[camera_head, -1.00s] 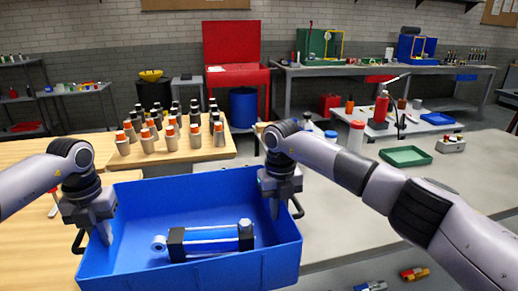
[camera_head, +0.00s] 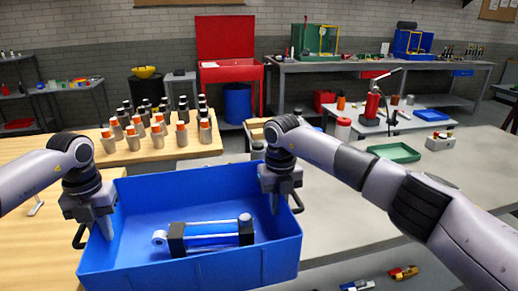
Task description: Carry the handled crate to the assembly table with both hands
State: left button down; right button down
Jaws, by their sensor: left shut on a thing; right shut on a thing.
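The blue handled crate (camera_head: 190,274) fills the lower left middle of the head view, with a dark handle at each end. A cylinder part (camera_head: 208,236), silver with black end blocks, lies inside it. My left gripper (camera_head: 104,230) is shut at the crate's left end wall, by the left handle. My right gripper (camera_head: 276,205) is shut at the right end wall, by the right handle. The fingers partly hide both ends. The crate looks level between them. Which surface is the assembly table cannot be told for sure.
A wooden table (camera_head: 38,240) lies on the left, with several orange-capped bottles (camera_head: 158,128) behind the crate. A grey table (camera_head: 350,222) stretches to the right, mostly clear near the crate.

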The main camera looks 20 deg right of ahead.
aim_at(318, 203)
jog(key=l, duration=0.45)
jog(key=i+l, duration=0.1)
jog(key=l, duration=0.4)
jog(key=i+l, duration=0.1)
jog(key=l, duration=0.2)
jog(key=i+l, duration=0.1)
jog(key=l, duration=0.2)
jog(key=i+l, duration=0.1)
jog(key=l, duration=0.15)
